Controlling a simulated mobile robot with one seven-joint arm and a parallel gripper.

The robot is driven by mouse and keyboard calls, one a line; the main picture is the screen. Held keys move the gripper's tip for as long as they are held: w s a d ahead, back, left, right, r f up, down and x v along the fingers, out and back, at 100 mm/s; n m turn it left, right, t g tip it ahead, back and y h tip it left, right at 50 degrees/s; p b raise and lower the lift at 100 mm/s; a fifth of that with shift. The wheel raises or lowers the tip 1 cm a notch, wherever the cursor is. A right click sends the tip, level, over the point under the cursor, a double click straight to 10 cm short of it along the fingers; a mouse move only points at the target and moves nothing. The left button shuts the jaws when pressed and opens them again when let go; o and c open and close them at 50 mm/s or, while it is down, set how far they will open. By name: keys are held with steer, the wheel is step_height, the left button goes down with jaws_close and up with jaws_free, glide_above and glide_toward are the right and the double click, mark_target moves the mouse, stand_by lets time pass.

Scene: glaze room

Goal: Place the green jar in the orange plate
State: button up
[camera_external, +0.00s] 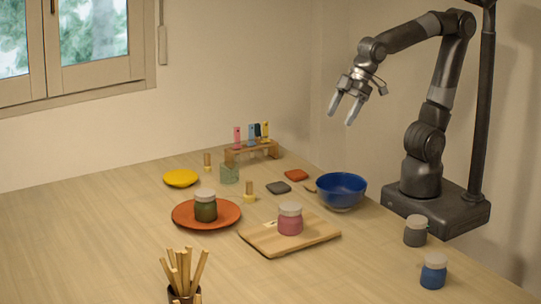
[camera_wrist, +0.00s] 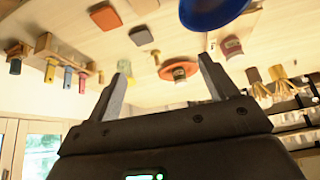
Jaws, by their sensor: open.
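The green jar (camera_external: 205,211), dark green with a pale lid, stands upright on the orange plate (camera_external: 182,221), within its rim. In the wrist view the scene looks inverted, with the orange plate (camera_wrist: 165,73) and the jar (camera_wrist: 179,74) small and far off between my fingers. My gripper (camera_external: 344,110) is open and empty, raised high above the table, to the right of the plate and well apart from the jar. Its two spread fingers also show in the wrist view (camera_wrist: 164,65).
A pink jar (camera_external: 289,222) stands on a wooden board (camera_external: 270,246) right of the plate. A blue bowl (camera_external: 341,190), grey jar (camera_external: 415,232) and blue jar (camera_external: 433,273) are further right. A rack (camera_external: 252,153) stands behind; a brush cup (camera_external: 184,295) is in front. The left table is clear.

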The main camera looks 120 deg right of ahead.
steer(key=s+f, duration=0.3)
steer(key=s, duration=0.8)
steer(key=shift+a+f+n+g, duration=0.3)
steer(key=shift+a+f+n, duration=0.05)
steer(key=shift+a+n, duration=0.05)
